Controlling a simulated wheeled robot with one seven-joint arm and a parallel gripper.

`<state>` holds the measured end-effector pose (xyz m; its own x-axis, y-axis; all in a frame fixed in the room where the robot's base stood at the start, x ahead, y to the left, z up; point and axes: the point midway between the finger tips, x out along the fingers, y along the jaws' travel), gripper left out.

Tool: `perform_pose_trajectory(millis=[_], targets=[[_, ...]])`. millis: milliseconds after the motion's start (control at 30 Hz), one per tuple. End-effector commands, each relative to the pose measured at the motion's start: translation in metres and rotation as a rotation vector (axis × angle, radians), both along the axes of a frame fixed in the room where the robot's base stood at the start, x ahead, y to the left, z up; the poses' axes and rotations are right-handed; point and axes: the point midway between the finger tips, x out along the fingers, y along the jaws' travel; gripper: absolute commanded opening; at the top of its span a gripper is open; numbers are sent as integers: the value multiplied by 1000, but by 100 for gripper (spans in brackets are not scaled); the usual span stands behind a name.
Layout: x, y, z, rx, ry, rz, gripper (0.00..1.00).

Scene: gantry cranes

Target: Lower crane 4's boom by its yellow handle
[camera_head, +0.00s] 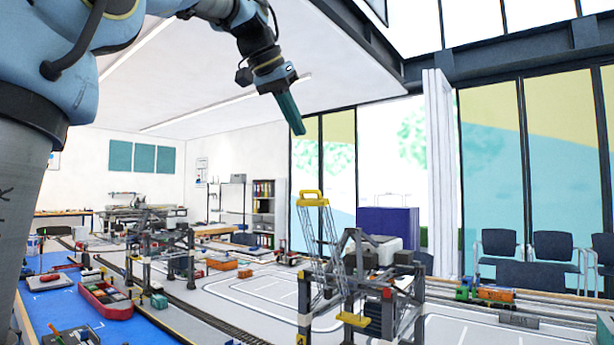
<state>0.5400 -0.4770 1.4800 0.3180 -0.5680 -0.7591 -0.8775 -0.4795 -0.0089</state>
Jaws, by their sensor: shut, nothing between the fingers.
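A grey model gantry crane (362,272) stands on the table at the lower middle right. Its lattice boom (331,237) is raised steeply, and a yellow handle (313,198) sits at the boom's top end. My gripper (298,128) is shut and empty, pointing down and slightly right. In the picture it is above the yellow handle, clearly apart from it.
Another gantry crane (160,245) stands further left and back. A red boat (107,299) lies on the blue area (65,317) at lower left. A train with an orange wagon (494,295) is at right. Open white table surface (262,290) lies between the cranes.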

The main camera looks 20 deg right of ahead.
Motion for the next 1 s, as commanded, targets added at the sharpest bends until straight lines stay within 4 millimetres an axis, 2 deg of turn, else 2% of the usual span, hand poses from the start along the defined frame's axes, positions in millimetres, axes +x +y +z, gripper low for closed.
perform_pose_trajectory(millis=[167, 567, 700, 1000], targets=[[6, -12, -16, 2, 3, -1, 0], [32, -57, -78, 4, 4, -1, 0], [25, -44, -92, 2, 1, 1, 0], [20, -35, -107, 0, 0, 0, 0]])
